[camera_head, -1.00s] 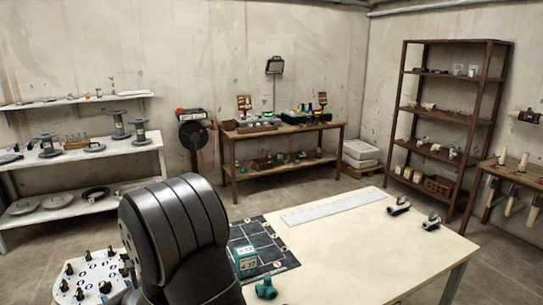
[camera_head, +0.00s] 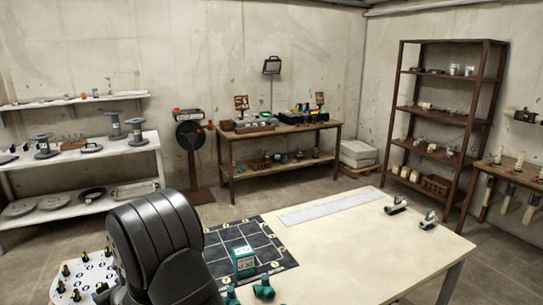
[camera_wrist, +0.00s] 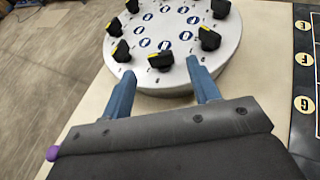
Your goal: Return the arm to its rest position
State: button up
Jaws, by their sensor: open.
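My gripper (camera_wrist: 163,88) shows in the wrist view, with its two blue-grey fingers spread and nothing between them. Its fingertips appear over the near edge of a round white disc (camera_wrist: 170,62) that carries several black and yellow knobs and blue marks. I cannot tell how far above the disc they are. In the head view my dark arm stands at the lower left, in front of part of the same disc (camera_head: 82,283). The gripper itself is hidden there.
A table (camera_head: 352,250) bears a black gridded mat (camera_head: 222,243), a teal box (camera_head: 244,261), teal fittings (camera_head: 264,289), a pale ruler-like strip (camera_head: 330,206) and two metal fittings (camera_head: 396,205) near its right edge. The table's middle right is clear. Shelves and a workbench stand behind.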

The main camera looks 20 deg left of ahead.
aim_at(104, 286)
jog(key=x, duration=0.6)
jog(key=shift+s+f, duration=0.1)
jog(key=shift+g, duration=0.3)
jog(key=shift+n+g, duration=0.3)
jog(key=shift+n, duration=0.2)
jog(key=shift+n+g, duration=1.4)
jog(key=shift+g, duration=0.2)
jog(key=shift+n+g, duration=0.3)
jog(key=shift+g, duration=0.1)
jog(key=v, duration=1.1)
jog(key=shift+w+d, duration=0.2)
